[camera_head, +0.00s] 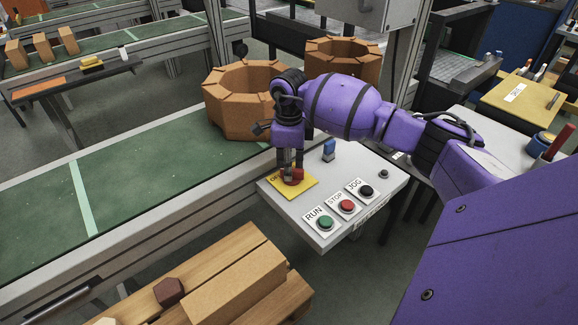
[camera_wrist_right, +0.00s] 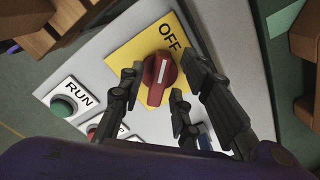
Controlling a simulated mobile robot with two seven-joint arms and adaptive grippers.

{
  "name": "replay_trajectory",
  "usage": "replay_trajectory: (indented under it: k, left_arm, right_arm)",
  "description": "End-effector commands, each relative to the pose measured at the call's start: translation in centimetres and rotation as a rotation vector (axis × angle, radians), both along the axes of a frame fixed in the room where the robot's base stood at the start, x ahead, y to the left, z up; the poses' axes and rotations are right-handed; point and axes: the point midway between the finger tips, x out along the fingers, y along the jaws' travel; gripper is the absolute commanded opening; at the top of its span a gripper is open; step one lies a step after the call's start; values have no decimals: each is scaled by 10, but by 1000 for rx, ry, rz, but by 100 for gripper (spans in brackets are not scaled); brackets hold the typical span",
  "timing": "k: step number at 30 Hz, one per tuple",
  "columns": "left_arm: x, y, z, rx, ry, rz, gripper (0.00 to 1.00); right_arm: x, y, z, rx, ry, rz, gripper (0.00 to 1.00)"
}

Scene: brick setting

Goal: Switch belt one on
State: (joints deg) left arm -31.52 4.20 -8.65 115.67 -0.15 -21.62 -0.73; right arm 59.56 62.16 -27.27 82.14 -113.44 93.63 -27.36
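A red rotary knob (camera_head: 292,176) with a white mark sits on a yellow plate (camera_head: 302,188) on a sloped grey control panel (camera_head: 385,210) beside the green conveyor belt (camera_head: 125,190). In the right wrist view, the knob (camera_wrist_right: 158,78) has its white mark pointing towards the OFF label (camera_wrist_right: 170,38). My right gripper (camera_head: 290,160) is over the knob, fingers pointing down. In the wrist view its dark fingers (camera_wrist_right: 165,82) stand apart around the knob, with gaps visible. My left gripper is not in view.
The panel also carries a green RUN button (camera_head: 325,222), a red STOP button (camera_head: 347,206), a black JOG button (camera_head: 366,191) and a blue switch (camera_head: 329,149). A wooden pallet (camera_head: 285,297) with bricks lies in front.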

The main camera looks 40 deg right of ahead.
Motion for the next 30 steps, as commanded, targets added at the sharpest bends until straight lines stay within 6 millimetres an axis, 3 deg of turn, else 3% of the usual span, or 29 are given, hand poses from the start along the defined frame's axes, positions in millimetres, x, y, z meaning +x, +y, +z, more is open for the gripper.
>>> replay_trajectory:
  k: [1,6,20,30]
  left_arm:
    - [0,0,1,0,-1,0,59]
    - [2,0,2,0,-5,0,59]
    - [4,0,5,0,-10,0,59]
    - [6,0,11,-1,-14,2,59]
  right_arm:
    - [0,0,0,0,0,0,21]
    - [0,0,0,0,0,0,0]
    - [0,-1,1,0,1,-68,0]
    - [1,-3,2,-1,1,-327,0]
